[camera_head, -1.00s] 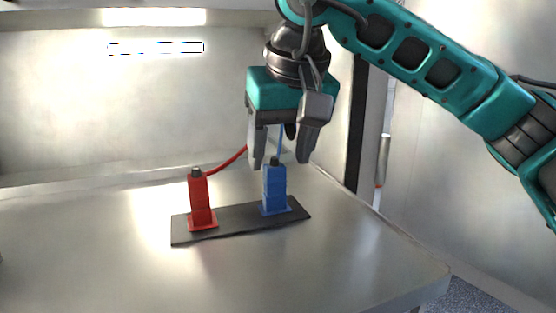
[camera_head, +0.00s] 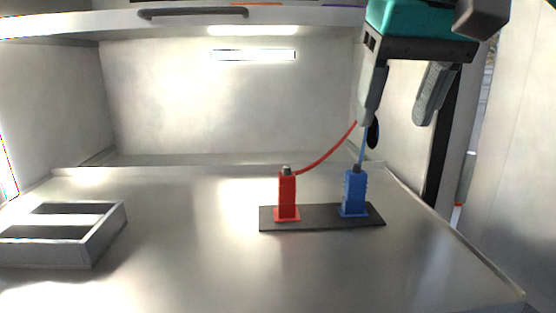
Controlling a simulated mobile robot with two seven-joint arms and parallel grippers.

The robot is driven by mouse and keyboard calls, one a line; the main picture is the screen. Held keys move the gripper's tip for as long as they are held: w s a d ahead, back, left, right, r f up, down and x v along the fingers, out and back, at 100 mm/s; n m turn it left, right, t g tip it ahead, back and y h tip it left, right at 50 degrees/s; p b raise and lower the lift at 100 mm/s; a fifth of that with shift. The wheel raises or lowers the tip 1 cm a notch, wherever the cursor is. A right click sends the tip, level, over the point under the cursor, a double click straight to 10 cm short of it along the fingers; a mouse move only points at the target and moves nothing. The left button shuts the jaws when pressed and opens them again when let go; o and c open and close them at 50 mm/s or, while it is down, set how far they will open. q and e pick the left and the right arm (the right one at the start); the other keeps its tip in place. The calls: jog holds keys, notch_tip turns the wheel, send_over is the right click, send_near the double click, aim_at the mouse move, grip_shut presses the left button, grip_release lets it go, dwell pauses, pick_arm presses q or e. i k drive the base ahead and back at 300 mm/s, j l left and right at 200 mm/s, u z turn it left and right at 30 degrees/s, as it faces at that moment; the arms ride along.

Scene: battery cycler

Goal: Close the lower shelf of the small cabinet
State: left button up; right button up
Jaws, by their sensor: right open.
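The small cabinet's lower shelf (camera_head: 200,250) is a wide metal surface that extends toward me, in the head view. A black plate (camera_head: 321,216) on it carries a red connector (camera_head: 287,195) and a blue connector (camera_head: 354,192), both upright, with a red cable and a blue cable rising behind. My left gripper is out of view.
A grey divided tray (camera_head: 105,243) stands on the shelf at the left. A dark handle (camera_head: 193,12) is on the panel above the compartment. Bright metal walls enclose the back and left. The middle of the shelf is clear.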

aim_at(191, 241)
jog(key=k, duration=0.85)
